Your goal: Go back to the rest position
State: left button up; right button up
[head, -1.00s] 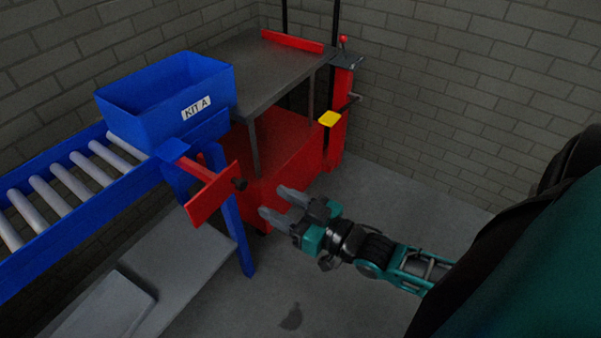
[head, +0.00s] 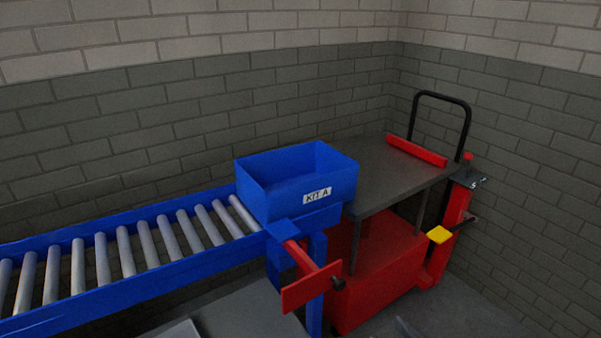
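Only a small grey tip (head: 405,328), which looks like a finger of my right gripper, shows at the bottom edge of the head view, in front of the red lift cart (head: 375,275). The rest of that gripper is out of the frame, so I cannot tell whether it is open or shut. My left gripper is not in view. A blue box labelled KIT A (head: 285,204) stands upright at the right end of the blue roller conveyor (head: 175,268), beside the cart's grey top (head: 400,180). No gripper touches the box.
A red stop plate (head: 311,287) sticks out below the conveyor's end. The cart has a yellow pedal (head: 439,234), a red-topped lever (head: 467,157) and a black handle (head: 441,95). Brick walls (head: 200,110) close off the back and right. Bare floor (head: 460,312) shows at lower right.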

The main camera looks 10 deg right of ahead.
jog(key=s+a+f+g+h, duration=0.1)
jog(key=a+f+g+h, duration=0.1)
jog(key=f, duration=0.3)
jog(key=s+a+f+m+g+h+p, duration=0.1)
jog(key=s+a+f+g+h, duration=0.1)
jog(key=a+f+g, duration=0.1)
notch_tip(320, 180, down, 2)
jog(key=shift+a+f+g, duration=0.2)
jog(key=shift+a+g, duration=0.15)
jog(key=shift+g, duration=0.25)
